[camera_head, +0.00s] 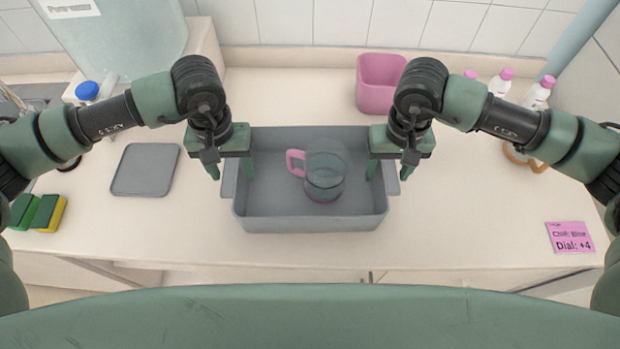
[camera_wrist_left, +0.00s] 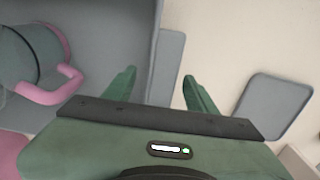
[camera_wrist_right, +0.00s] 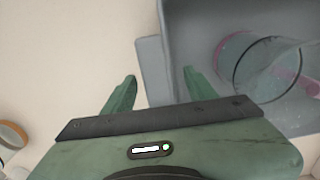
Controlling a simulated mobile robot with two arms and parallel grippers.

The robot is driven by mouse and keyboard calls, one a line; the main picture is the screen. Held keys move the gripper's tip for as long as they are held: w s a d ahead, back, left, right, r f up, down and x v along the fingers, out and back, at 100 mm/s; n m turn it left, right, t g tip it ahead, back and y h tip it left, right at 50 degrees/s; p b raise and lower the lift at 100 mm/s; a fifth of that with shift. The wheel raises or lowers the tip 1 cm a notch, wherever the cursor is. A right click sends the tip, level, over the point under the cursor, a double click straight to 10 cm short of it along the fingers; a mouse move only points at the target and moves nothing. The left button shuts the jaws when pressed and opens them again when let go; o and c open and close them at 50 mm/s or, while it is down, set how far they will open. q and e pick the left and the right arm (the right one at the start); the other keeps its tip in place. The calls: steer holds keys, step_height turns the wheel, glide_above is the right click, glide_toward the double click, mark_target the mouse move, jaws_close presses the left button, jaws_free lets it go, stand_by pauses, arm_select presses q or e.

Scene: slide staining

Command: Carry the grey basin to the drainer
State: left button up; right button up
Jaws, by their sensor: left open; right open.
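The grey basin (camera_head: 310,224) sits on the counter in the middle of the head view. A clear jug (camera_head: 325,170) with a pink handle stands inside it. My left gripper (camera_head: 231,172) is open at the basin's left end, one finger inside and one outside the wall. The left wrist view shows the basin's side lip (camera_wrist_left: 168,65) between the fingers. My right gripper (camera_head: 389,172) is open at the right end in the same way, with the lip (camera_wrist_right: 152,65) between its fingers in the right wrist view. A flat grey mat or tray (camera_head: 146,170), possibly the drainer, lies to the left.
A pink tub (camera_head: 380,84) and bottles with pink caps (camera_head: 501,82) stand behind at the right. Sponges (camera_head: 47,212) lie at the left front, and a large clear container (camera_head: 120,35) stands at the back left. A pink note (camera_head: 570,237) lies at the right front.

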arm_select(q)
jaws_close()
arm_select(e)
jaws_close()
arm_select(q)
steer(key=shift+r, duration=0.15)
arm_select(e)
steer(key=shift+r, duration=0.15)
